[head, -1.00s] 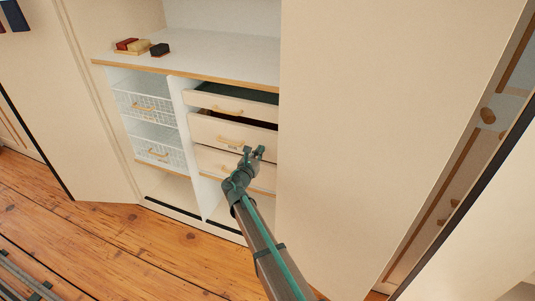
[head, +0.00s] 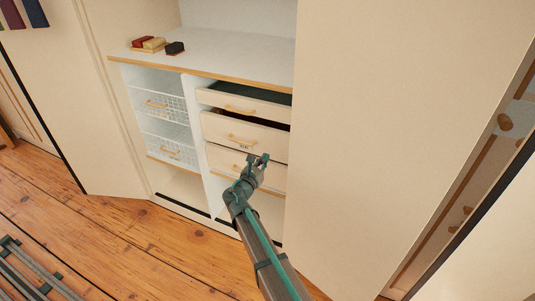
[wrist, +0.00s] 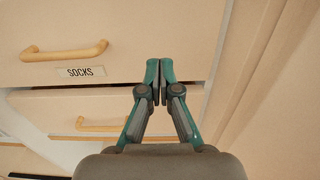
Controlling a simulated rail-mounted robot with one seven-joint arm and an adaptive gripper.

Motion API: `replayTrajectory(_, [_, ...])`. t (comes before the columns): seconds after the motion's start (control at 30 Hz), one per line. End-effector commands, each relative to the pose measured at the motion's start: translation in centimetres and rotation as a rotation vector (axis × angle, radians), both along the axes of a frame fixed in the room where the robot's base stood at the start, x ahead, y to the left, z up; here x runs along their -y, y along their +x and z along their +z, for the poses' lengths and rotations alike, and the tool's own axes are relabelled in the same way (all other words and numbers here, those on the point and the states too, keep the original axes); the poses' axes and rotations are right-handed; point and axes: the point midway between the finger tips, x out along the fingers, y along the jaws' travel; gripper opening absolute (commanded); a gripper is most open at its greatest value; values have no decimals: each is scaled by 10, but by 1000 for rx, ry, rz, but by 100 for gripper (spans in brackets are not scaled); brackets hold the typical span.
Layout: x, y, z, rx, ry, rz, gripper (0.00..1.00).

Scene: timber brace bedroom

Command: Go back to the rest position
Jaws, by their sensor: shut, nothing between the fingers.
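My gripper (head: 258,160) is in front of the drawer stack in the head view, at the end of my outstretched arm. In the wrist view my gripper (wrist: 160,72) has its two teal fingertips together, with nothing between them. Behind it is a cream drawer labelled SOCKS (wrist: 86,72) with a wooden handle (wrist: 64,51); the fingertips are to the right of this handle. A lower drawer (wrist: 60,108) with its own handle shows below. The gripper holds no handle.
The upper drawer (head: 240,107) and the middle drawer (head: 245,138) stand partly open. Wire baskets (head: 157,104) are to their left. A white shelf top (head: 225,57) carries small blocks. A tall cream panel (head: 390,130) stands close on the right.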

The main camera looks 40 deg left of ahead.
Motion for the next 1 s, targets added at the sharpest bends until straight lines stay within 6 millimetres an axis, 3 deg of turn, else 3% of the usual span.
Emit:
replayTrajectory(0.2, [16,-47,0,-1,-1,2,0])
replayTrajectory(0.4, [23,-72,-1,-2,-1,1,0])
replayTrajectory(0.8, [28,-80,-3,-35,92,-13,0])
replayTrajectory(0.93, [44,-80,-19,-169,283,-74,0])
replayTrajectory(1.0, [62,-85,-40,-282,417,-136,0])
